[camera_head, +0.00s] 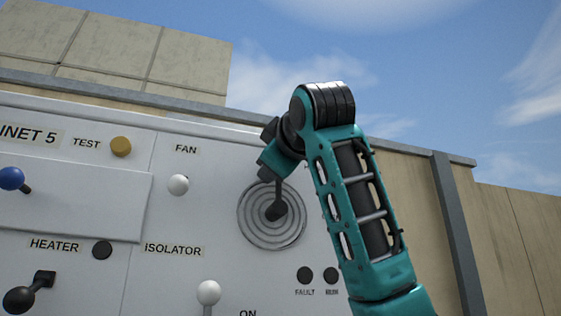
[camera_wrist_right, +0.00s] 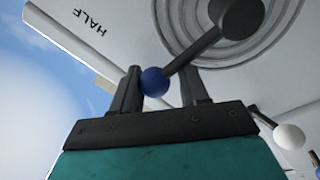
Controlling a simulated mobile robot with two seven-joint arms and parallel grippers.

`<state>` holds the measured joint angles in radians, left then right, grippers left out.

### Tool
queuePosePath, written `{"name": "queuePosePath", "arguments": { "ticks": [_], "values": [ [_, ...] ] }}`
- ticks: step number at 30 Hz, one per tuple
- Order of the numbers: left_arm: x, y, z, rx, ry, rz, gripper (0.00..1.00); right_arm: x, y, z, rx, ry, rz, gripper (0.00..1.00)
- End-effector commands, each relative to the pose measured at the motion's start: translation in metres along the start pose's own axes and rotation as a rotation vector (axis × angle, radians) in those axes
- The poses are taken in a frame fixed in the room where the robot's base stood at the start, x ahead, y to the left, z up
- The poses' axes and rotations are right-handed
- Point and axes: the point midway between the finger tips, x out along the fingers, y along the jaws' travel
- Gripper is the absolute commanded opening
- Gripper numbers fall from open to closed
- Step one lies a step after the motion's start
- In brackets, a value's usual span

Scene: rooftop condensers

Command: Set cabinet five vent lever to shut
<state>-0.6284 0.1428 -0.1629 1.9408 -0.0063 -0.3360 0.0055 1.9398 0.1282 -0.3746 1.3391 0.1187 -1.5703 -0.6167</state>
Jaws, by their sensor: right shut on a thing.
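The vent lever (camera_head: 277,200) has a black hub and arm on a round disc of concentric rings (camera_head: 259,235), on the grey cabinet 5 panel. It points up from its hub in the head view. In the right wrist view, the lever arm (camera_wrist_right: 195,53) runs from the hub to a blue ball knob (camera_wrist_right: 155,82). My right gripper (camera_wrist_right: 160,88) is shut on the lever at this knob, one finger either side. In the head view my right gripper (camera_head: 274,160) hides the knob. A HALF label (camera_wrist_right: 90,23) shows in the wrist view. My left gripper is not in view.
Left of the disc are a white FAN knob (camera_head: 178,185), a brown TEST button (camera_head: 121,146) and another blue-knobbed lever (camera_head: 12,178). Below are a white ISOLATOR knob (camera_head: 208,292), a black HEATER lever (camera_head: 20,299) and two dark round indicators (camera_head: 305,275). Open sky lies above.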

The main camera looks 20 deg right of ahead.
Motion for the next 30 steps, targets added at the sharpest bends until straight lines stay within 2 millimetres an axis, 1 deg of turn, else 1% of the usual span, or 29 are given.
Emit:
{"name": "queuePosePath", "arguments": {
  "ticks": [1, 9, 19, 20, 27, 30],
  "values": [
    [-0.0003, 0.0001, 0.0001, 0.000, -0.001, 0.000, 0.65, 0.0025, -0.0028, 0.0046, -0.023, -0.017, -0.008, 0.00],
    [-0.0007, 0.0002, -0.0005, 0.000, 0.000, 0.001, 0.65, 0.0022, -0.0057, 0.0019, -0.065, -0.011, -0.010, 0.00],
    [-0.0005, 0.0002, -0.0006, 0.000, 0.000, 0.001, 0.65, 0.0021, -0.0068, 0.0012, -0.068, -0.009, -0.011, 0.00],
    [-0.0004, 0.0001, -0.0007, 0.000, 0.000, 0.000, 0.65, 0.0021, -0.0069, 0.0011, -0.068, -0.009, -0.011, 0.46],
    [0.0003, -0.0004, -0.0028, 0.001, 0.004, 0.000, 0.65, 0.0011, -0.0053, -0.0004, -0.064, -0.004, -0.008, 0.69],
    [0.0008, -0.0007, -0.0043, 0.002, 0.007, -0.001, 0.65, 0.0007, -0.0046, -0.0010, -0.063, -0.003, -0.007, 0.69]
  ]
}}
